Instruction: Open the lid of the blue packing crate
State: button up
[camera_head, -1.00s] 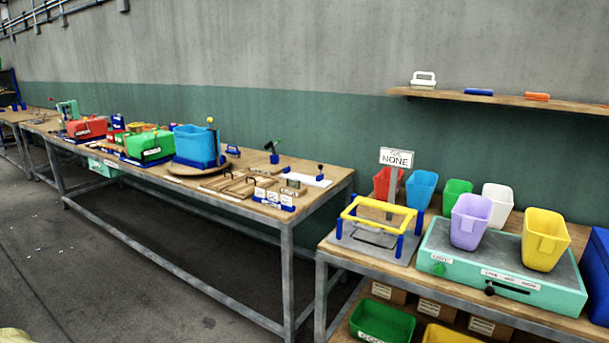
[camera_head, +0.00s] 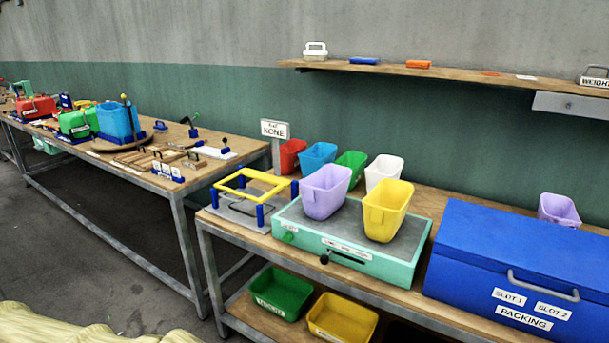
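The blue packing crate (camera_head: 450,284) stands at the right end of the near bench, cut off by the right edge of the view. Its blue lid (camera_head: 535,237) is shut. A grey handle (camera_head: 543,286) is on its front, above white labels reading SLOT 1, SLOT 2 and PACKING. My gripper is not in view.
A teal box (camera_head: 326,259) carrying a purple bin (camera_head: 325,191) and a yellow bin (camera_head: 387,209) stands left of the crate. A purple bin (camera_head: 559,209) is behind the crate. A shelf (camera_head: 450,75) hangs above. Open floor (camera_head: 95,255) lies at lower left.

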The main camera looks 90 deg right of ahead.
aim_at(573, 261)
jog(key=k, duration=0.6)
jog(key=z, duration=5.4)
jog(key=i, duration=0.5)
jog(key=u, duration=0.55)
jog(key=k, duration=1.3)
jog(key=u, duration=0.55)
jog(key=i, duration=0.75)
jog(key=u, duration=0.2)
